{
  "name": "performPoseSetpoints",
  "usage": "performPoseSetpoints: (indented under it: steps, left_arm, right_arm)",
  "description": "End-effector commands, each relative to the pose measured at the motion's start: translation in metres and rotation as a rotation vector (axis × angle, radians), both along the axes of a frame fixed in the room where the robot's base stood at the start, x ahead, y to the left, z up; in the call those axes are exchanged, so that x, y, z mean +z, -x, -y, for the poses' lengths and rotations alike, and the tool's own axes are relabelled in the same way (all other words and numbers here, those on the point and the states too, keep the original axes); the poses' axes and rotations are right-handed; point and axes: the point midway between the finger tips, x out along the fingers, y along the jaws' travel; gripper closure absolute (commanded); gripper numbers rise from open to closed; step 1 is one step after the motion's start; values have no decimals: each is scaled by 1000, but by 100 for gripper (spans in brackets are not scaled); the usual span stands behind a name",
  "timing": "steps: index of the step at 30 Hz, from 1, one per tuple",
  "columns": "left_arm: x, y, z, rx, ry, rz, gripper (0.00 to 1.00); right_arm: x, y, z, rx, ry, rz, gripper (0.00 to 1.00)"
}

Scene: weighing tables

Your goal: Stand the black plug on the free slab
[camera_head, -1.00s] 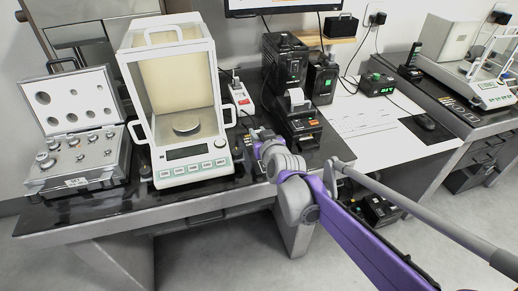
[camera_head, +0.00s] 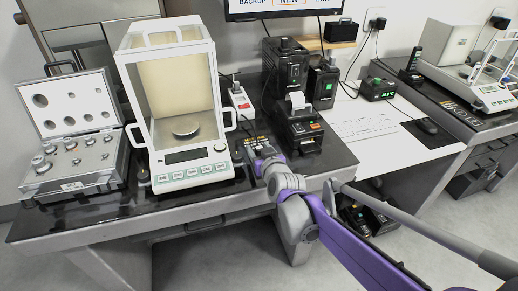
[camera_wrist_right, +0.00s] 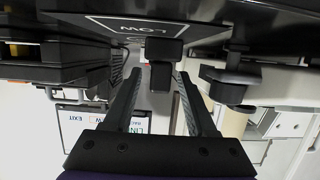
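A small black block-shaped piece, apparently the black plug (camera_wrist_right: 163,75), shows in the right wrist view, which is upside down. It stands by a white label reading LOW. My right gripper (camera_wrist_right: 160,78) is open, with one finger on each side of the piece; I cannot tell whether they touch it. In the head view my right gripper (camera_head: 259,154) is low over the dark table, right of the balance, and its tips are too small to read. I cannot make out the free slab for certain. My left gripper is not in view.
The white balance (camera_head: 190,172) stands just left of my right gripper. A black printer (camera_head: 300,128) and a power strip (camera_head: 240,101) stand behind it. Another dark knobbed piece (camera_wrist_right: 232,82) is close beside the gripper. The weight case (camera_head: 75,165) is at far left.

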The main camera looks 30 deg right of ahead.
Motion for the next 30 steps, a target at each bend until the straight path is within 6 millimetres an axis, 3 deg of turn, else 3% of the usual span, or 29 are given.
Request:
performPoseSetpoints:
  steps: [11,24,30]
  left_arm:
    - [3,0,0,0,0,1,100]
    - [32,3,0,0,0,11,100]
    - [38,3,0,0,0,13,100]
  right_arm:
    - [6,5,-1,0,0,0,43]
    - [33,87,-21,0,0,1,43]
    - [39,107,-26,0,1,0,43]
